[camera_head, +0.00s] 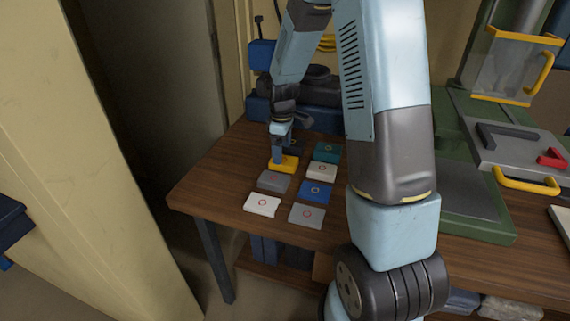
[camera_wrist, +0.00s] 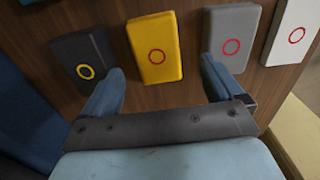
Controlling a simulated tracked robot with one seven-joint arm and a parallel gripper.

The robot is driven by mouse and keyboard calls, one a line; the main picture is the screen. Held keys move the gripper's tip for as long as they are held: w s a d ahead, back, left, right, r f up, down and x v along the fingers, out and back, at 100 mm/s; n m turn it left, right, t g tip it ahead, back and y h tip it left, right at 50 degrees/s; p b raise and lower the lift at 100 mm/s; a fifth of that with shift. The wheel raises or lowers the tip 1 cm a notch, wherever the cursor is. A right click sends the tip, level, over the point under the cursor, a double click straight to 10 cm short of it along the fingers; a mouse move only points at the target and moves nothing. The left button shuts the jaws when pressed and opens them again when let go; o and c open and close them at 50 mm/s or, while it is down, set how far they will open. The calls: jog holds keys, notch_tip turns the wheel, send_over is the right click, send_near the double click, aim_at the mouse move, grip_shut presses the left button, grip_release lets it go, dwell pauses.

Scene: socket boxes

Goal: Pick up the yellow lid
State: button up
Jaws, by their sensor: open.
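The yellow lid (camera_head: 285,165) lies flat on the wooden table in the far row of socket boxes in the head view. In the wrist view the yellow lid (camera_wrist: 155,48) is a rounded rectangle with a red ring on its top, lying ahead of and between my fingers. My gripper (camera_head: 278,155) is over the yellow lid in the head view, and in the wrist view my gripper (camera_wrist: 162,82) is open with its two blue fingers wide apart. Nothing is held between them. Whether the fingertips touch the table cannot be told.
A dark grey box with a yellow ring (camera_wrist: 86,58) lies left of the lid, a grey box (camera_wrist: 232,38) right of it, and a white box (camera_wrist: 292,35) beyond. A teal box (camera_head: 327,152), a blue box (camera_head: 317,191) and others sit near. A green machine (camera_head: 470,225) stands at right.

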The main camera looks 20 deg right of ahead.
aim_at(284, 163)
notch_tip(284, 163, down, 5)
jog(key=shift+w+r, duration=0.1)
jog(key=shift+w, duration=0.05)
jog(key=shift+c, duration=0.2)
jog(key=c, duration=1.1)
